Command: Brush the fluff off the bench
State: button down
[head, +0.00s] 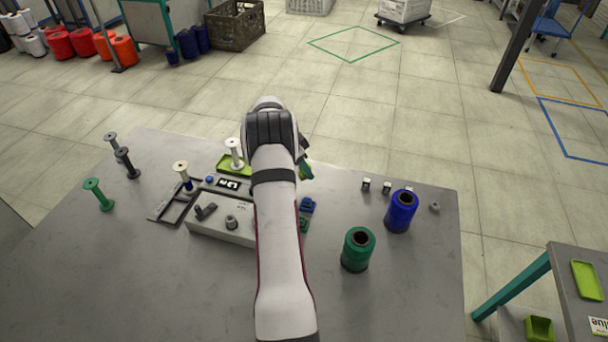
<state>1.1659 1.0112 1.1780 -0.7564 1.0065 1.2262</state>
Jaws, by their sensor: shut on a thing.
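The bench (100,280) is a grey table that fills the lower part of the head view. My gripper (304,158) is over the far part of the bench, mostly hidden behind my own wrist. It is shut on a small green thing (306,172), of which only a part shows; I cannot tell its full shape or whether it touches the bench. I cannot make out any fluff on the visible bench top. My arm covers a strip of the bench's middle.
A grey winding device (222,224) stands left of my arm, with a white bobbin (234,150) on a green tray behind it. A blue spool (401,211) and a green spool (358,250) stand right. The front left is clear.

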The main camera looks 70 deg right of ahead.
jog(key=shift+r, duration=2)
jog(key=shift+w+a, duration=0.1)
jog(key=shift+w, duration=0.1)
jog(key=w+a+r+n+t, duration=0.2)
jog(key=w+a+r+n, duration=0.2)
jog(key=w+a, duration=0.35)
jog(key=w+a+r+n+t+h, duration=0.1)
jog(key=w+a+r+n, duration=0.4)
jog(key=w+a, duration=0.3)
jog(key=w+a+r+n+t, duration=0.2)
jog(key=w+a+r+n, duration=0.2)
jog(key=w+a, duration=0.4)
jog(key=s+a+r+n+t+y, duration=0.1)
jog(key=a+n, duration=0.3)
jog(key=a, duration=0.6)
jog(key=s+a+r+n+y, duration=0.1)
jog(key=a+r+n, duration=0.2)
jog(key=a, duration=0.7)
jog(key=s+a+r+n+t+y, duration=0.1)
jog(key=a+r+n+y, duration=0.1)
jog(key=a+n, duration=0.5)
jog(key=a+r, duration=0.1)
jog(key=a, duration=0.2)
jog(key=shift+s+t, duration=0.3)
jog(key=shift+s, duration=0.05)
